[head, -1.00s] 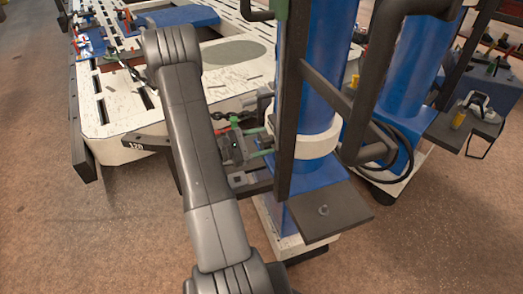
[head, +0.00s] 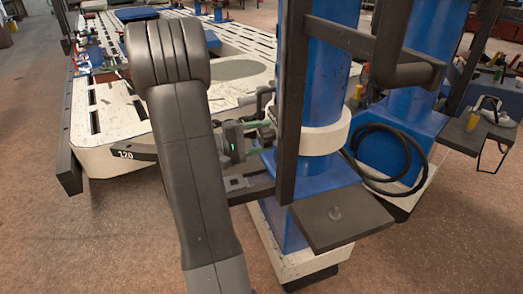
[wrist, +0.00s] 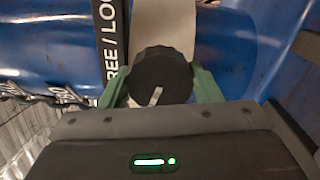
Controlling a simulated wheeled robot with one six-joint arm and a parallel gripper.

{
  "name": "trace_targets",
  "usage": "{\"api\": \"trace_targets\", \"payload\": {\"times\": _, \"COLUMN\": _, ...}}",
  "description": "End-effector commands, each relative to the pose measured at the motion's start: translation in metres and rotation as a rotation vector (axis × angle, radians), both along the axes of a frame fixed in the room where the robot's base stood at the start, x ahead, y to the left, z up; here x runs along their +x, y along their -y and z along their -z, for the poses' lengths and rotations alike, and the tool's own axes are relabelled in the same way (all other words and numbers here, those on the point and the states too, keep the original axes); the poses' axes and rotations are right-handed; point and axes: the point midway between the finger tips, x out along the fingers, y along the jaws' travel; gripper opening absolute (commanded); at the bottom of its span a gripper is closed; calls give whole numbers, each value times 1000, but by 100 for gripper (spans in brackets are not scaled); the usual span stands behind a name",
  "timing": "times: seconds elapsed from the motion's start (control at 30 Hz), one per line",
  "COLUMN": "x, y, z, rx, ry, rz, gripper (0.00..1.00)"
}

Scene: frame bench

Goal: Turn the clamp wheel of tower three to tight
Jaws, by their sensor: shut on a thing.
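The clamp wheel (wrist: 160,75) is a round black knob with a white pointer line, set against a pale band on the blue tower. Its pointer slants, with the lower end to the left. My gripper (wrist: 161,88) has a green finger on each side of the wheel and is shut on it. In the head view my gripper (head: 262,133) reaches the left side of the near blue tower (head: 330,90), at the pale collar (head: 325,136). No tower number is readable.
A label strip (wrist: 110,40) beside the wheel reads "FREE / LO", then is cut off. A dark upright post (head: 293,100) stands close in front of the tower. A white slotted bench (head: 115,125) lies left, and a second blue tower (head: 412,110) with a coiled black hose stands right.

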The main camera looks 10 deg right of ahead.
Motion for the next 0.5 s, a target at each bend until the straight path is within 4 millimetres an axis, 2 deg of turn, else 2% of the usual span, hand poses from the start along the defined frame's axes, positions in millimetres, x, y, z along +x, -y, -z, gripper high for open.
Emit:
{"api": "trace_targets", "payload": {"times": 0.03, "x": 0, "y": 0, "z": 7, "rx": 6, "ry": 47, "rz": 1, "gripper": 35}}
{"api": "trace_targets", "payload": {"times": 0.5, "x": 0, "y": 0, "z": 1, "rx": 67, "ry": 483, "rz": 1, "gripper": 35}}
